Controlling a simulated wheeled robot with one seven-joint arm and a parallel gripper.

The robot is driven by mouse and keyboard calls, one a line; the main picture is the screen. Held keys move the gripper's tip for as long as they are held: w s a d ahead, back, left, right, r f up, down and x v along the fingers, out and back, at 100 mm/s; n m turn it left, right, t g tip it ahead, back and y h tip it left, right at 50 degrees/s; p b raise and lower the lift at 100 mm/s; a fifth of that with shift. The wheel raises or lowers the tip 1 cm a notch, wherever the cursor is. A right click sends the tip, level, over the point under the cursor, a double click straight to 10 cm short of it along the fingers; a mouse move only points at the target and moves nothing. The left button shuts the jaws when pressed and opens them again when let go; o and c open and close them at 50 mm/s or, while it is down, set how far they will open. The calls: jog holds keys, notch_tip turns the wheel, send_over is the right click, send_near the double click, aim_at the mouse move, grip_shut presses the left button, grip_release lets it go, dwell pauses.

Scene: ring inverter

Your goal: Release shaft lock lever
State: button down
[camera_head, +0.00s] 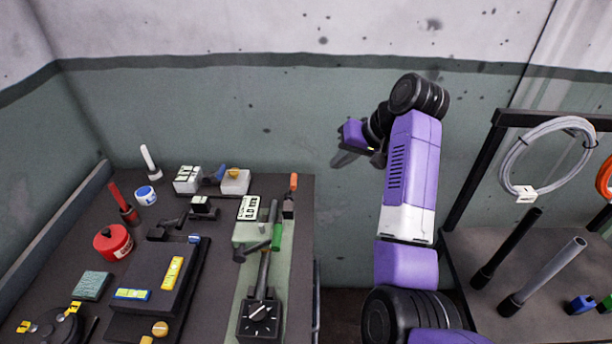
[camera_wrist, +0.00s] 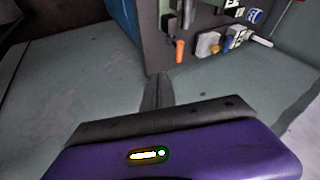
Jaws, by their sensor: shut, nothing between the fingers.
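Several levers stand on the left bench, and I cannot tell for certain which is the shaft lock lever. One has an orange tip (camera_head: 293,182) and a black base at the bench's right edge. Its orange end also shows in the wrist view (camera_wrist: 179,50). Just in front is a green-handled lever (camera_head: 277,237), beside a grey lever arm (camera_head: 257,246). My gripper (camera_head: 340,159) is in the air to the right of the bench, apart from all of them. Its fingers (camera_wrist: 155,92) are shut and empty.
The left bench (camera_head: 219,262) also carries a black dial box (camera_head: 259,319), a red canister (camera_head: 113,242) and small white blocks. A right bench (camera_head: 480,255) holds dark and grey rods and a rack with a cable coil (camera_head: 522,180). The wall stands behind; a gap separates the benches.

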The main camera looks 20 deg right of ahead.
aim_at(292, 190)
jog(key=w+a+f+p, duration=0.2)
jog(key=w+a+f, duration=0.3)
jog(key=f, duration=0.3)
jog(key=shift+w+a+f, duration=0.15)
jog(key=shift+w+a, duration=0.2)
jog(key=shift+a, duration=0.5)
